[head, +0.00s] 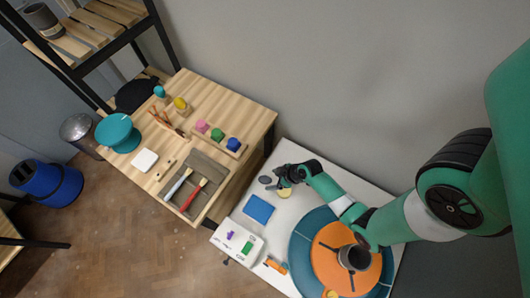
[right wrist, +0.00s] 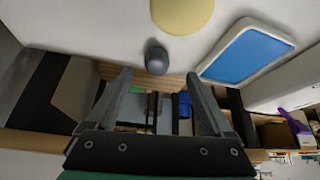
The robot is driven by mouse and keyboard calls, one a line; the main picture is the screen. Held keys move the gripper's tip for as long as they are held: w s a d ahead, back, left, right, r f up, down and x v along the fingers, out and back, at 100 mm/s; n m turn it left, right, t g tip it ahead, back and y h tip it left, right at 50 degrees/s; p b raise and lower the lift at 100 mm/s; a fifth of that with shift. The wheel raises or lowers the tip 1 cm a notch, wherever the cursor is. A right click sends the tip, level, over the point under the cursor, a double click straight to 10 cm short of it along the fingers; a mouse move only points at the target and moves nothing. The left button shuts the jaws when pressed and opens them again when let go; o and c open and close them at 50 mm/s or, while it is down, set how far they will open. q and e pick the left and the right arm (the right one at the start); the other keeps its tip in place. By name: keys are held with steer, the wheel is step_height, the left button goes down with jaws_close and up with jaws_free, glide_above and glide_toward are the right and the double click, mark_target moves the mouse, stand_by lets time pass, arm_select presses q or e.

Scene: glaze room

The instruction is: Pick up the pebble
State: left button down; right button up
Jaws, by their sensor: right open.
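The pebble (right wrist: 157,57) is a smooth dark grey rounded stone on the white table in the right wrist view. In the head view a dark grey oval (head: 265,180) near the table's left edge appears to be it. My right gripper (head: 280,177) is just right of that oval. In the right wrist view my right gripper (right wrist: 158,76) is open, with nothing between its fingers. The pebble is beyond the fingertips, roughly centred between them, apart from both. My left gripper is not in view.
A yellow disc (right wrist: 182,14) and a blue tray (right wrist: 247,55) lie close to the pebble. A teal disc (head: 302,246) with an orange top (head: 325,255) bears a grey cup (head: 353,257). A white box (head: 231,238) stands at the front. A wooden table (head: 236,107) is at left.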

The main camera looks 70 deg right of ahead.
mark_target(267, 179)
steer(key=b+x, duration=0.1)
steer(key=x, duration=0.1)
steer(key=b+x, duration=0.1)
steer(key=x, duration=0.2)
steer(key=shift+d+f+b, duration=0.1)
steer(key=shift+d+b, duration=0.1)
steer(key=shift+b, duration=0.1)
jaws_close()
steer(key=shift+r, duration=0.2)
steer(key=shift+r+p, duration=0.35)
step_height(267, 179, up, 3)
steer(key=shift+f+p, duration=0.1)
steer(key=shift+p, duration=0.7)
steer(key=s+a+r+p, duration=0.5)
steer(key=s+a+r, duration=0.3)
steer(key=a, duration=0.3)
steer(key=shift+a+r+p, duration=0.3)
steer(key=shift+r+p, duration=0.1)
steer(key=shift+r, duration=0.25)
